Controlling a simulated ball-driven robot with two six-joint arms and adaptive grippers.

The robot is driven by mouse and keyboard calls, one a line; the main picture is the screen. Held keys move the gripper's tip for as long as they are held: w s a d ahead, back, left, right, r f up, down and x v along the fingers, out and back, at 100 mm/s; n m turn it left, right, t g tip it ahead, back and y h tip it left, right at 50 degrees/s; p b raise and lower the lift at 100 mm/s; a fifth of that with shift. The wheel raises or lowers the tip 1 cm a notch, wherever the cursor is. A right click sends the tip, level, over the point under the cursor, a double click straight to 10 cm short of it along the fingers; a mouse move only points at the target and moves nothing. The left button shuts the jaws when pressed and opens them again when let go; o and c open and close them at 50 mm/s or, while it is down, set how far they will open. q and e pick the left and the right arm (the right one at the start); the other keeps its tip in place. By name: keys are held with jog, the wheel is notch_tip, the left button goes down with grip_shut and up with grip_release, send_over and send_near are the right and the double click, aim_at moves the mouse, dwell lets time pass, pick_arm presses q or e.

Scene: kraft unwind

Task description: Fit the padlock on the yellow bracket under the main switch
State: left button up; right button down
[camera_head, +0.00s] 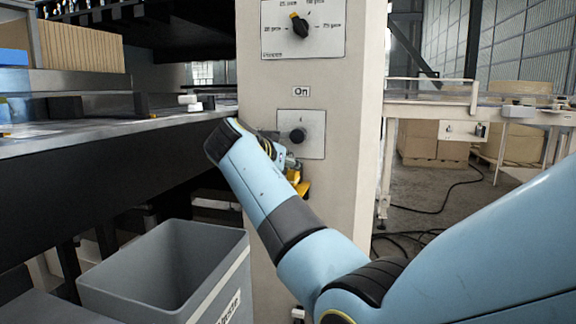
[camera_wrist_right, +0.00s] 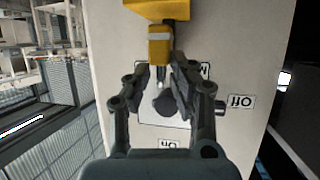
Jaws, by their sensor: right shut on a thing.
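My right gripper (camera_wrist_right: 161,72) is shut on a small yellow padlock (camera_wrist_right: 160,48), seen between the fingertips in the right wrist view. The yellow bracket (camera_wrist_right: 155,9) is at the top edge of that view, right by the padlock; I cannot tell whether they touch or are joined. The main switch's black knob (camera_wrist_right: 165,103) shows between the fingers, on a pale plate. In the head view the knob (camera_head: 297,136) sits above the yellow bracket (camera_head: 303,188) on the beige column, and my right forearm hides part of this area. My left gripper is not in view.
The beige column (camera_head: 345,100) carries a selector dial (camera_head: 300,26) higher up. A grey bin (camera_head: 170,270) stands at lower left, below a dark machine bench (camera_head: 90,140). A conveyor (camera_head: 480,110) and cardboard boxes (camera_head: 430,145) are behind at right.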

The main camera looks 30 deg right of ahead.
jog(key=shift+f, duration=0.5)
dwell(0.8)
jog(key=c, duration=1.1)
grip_release()
jog(key=shift+o, duration=0.2)
jog(key=shift+a, duration=0.1)
